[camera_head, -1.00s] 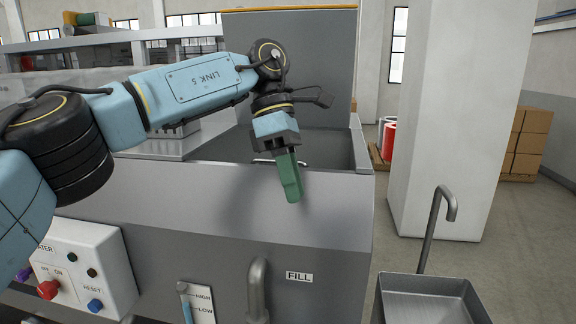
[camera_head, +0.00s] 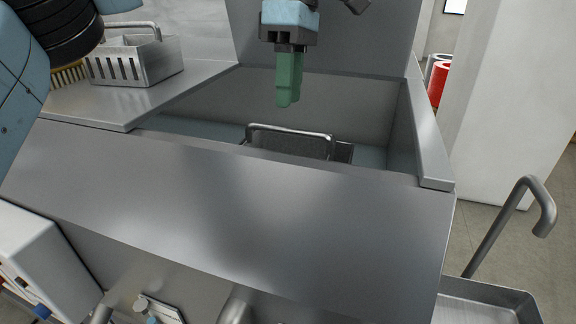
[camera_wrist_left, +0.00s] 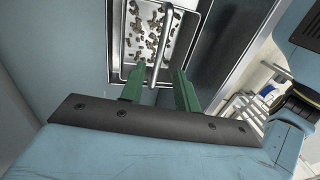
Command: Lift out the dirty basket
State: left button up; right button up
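The dirty basket (camera_head: 344,152) sits low in the open steel tank (camera_head: 335,95), and its raised handle (camera_head: 290,129) shows above the tank's front edge. Most of its body is hidden behind that edge. In the left wrist view the basket (camera_wrist_left: 196,20) holds many brown bits, and its handle (camera_wrist_left: 163,40) runs across the middle. My left gripper (camera_head: 289,101) points down over the tank, above the handle and apart from it. In the left wrist view its two green fingers (camera_wrist_left: 158,72) are spread with nothing held. My right gripper is out of view.
A steel tray (camera_head: 490,300) with a hooked tube (camera_head: 510,215) is at the lower right. The tank's walls surround the basket.

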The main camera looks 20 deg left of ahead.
aim_at(288, 131)
pick_arm(q)
jog(key=shift+s+f, duration=0.2)
jog(key=shift+f, duration=1)
jog(key=shift+s+f, duration=0.25)
jog(key=shift+f, duration=0.9)
jog(key=shift+s+f, duration=0.2)
jog(key=shift+f, duration=1)
jog(key=shift+c, duration=0.4)
grip_shut()
jog(key=shift+r, duration=0.1)
